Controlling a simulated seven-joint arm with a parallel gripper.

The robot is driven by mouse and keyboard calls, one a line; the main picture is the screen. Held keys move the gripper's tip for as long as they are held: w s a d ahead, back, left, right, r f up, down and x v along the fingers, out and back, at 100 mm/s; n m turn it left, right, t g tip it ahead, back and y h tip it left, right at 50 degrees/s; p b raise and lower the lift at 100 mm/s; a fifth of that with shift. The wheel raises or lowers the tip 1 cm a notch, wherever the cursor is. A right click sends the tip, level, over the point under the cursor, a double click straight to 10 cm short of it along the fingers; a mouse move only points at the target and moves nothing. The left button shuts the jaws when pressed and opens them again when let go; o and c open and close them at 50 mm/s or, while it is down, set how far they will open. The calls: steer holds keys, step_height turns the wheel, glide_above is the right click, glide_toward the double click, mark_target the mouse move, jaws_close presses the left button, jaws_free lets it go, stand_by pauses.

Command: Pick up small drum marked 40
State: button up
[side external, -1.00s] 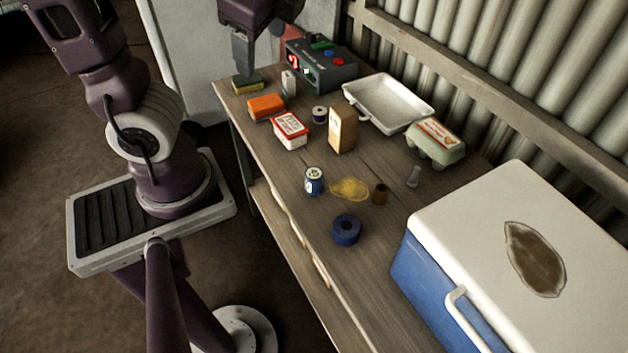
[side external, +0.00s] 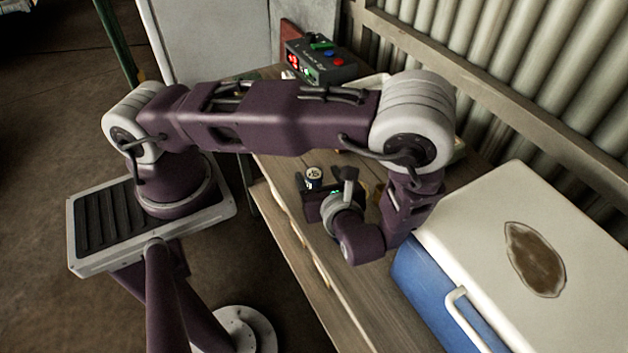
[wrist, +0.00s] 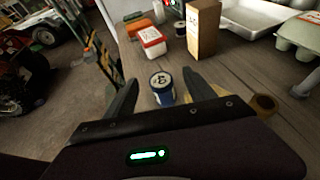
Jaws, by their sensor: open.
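The small drum (side external: 314,177) is a short blue can with a pale top carrying a dark mark that I cannot read clearly. It stands upright on the bench, and its lower part is hidden by my gripper in the side view. In the wrist view the drum (wrist: 161,90) appears between the two fingers, with a gap on each side. My gripper (wrist: 160,78) is open and empty, low over the bench and pointed at the drum. I cannot tell how far the fingertips reach along its sides.
Beyond the drum stand a tan box (wrist: 203,28), a red and white tub (wrist: 152,42) and an orange block (wrist: 138,26). A white tray (wrist: 262,16) and an egg carton (wrist: 300,34) lie to the right. A blue and white cooler (side external: 520,240) bounds the bench's near right.

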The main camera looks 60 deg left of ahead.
mark_target(311, 168)
steer(key=x, duration=0.3)
steer(key=f+x, duration=0.1)
steer(key=x, duration=0.3)
steer(key=shift+f, duration=0.1)
jaws_close()
